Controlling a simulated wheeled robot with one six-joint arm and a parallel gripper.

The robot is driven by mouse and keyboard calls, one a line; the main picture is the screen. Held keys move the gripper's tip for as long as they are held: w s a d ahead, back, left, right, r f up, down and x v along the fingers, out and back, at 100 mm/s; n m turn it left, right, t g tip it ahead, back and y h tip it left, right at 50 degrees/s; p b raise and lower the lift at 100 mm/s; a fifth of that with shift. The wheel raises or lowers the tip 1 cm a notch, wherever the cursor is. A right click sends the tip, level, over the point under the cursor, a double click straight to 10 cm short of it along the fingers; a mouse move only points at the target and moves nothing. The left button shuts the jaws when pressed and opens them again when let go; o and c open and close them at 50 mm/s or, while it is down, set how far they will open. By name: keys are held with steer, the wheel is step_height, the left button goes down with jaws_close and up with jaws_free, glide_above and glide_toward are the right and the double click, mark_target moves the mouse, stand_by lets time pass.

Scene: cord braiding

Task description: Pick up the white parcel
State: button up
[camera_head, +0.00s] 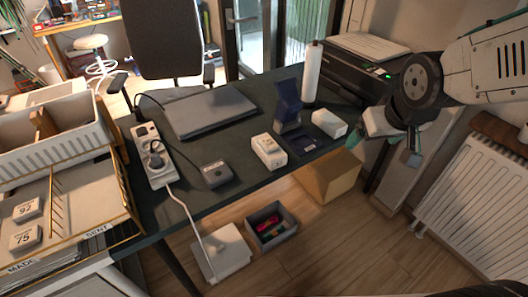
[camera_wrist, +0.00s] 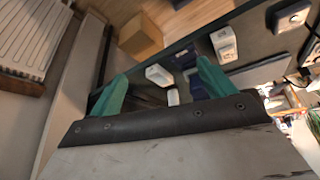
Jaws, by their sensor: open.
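Two small white boxes on the dark desk could be the white parcel; I cannot tell which. One is a plain white block (camera_head: 329,122) at the right end, by a dark blue tray; in the wrist view this block (camera_wrist: 159,75) appears between the fingers, farther off. The other is a white box with a small dark label (camera_head: 269,151) at the front edge, and this labelled box (camera_wrist: 224,43) also shows in the wrist view. My gripper (camera_head: 384,151) is open and empty, right of the desk end, apart from both boxes. Its teal fingers (camera_wrist: 160,70) are spread wide in the wrist view.
A dark blue stand (camera_head: 287,103), white upright roll (camera_head: 312,72) and black printer (camera_head: 360,70) stand near the blocks. A laptop (camera_head: 210,113), power strip (camera_head: 152,155) and black device (camera_head: 217,174) lie leftward. A cardboard box (camera_head: 332,178) and radiator (camera_head: 482,205) are below.

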steer(key=w+a+f+n+t, duration=0.1)
steer(key=w+a+f+t, duration=0.1)
steer(key=w+a+f, duration=0.35)
steer(key=n+t+y, duration=0.3)
steer(key=t+y, duration=0.1)
steer(key=y, duration=0.2)
glide_toward(276, 154)
steer(key=x, duration=0.5)
steer(key=shift+s+f, duration=0.15)
steer(key=shift+a+f+y, duration=0.1)
steer(key=shift+a+y, duration=0.05)
steer(key=shift+y, duration=0.15)
steer(key=x, duration=0.7)
steer(key=shift+w, duration=0.45)
steer(key=c, duration=1.1)
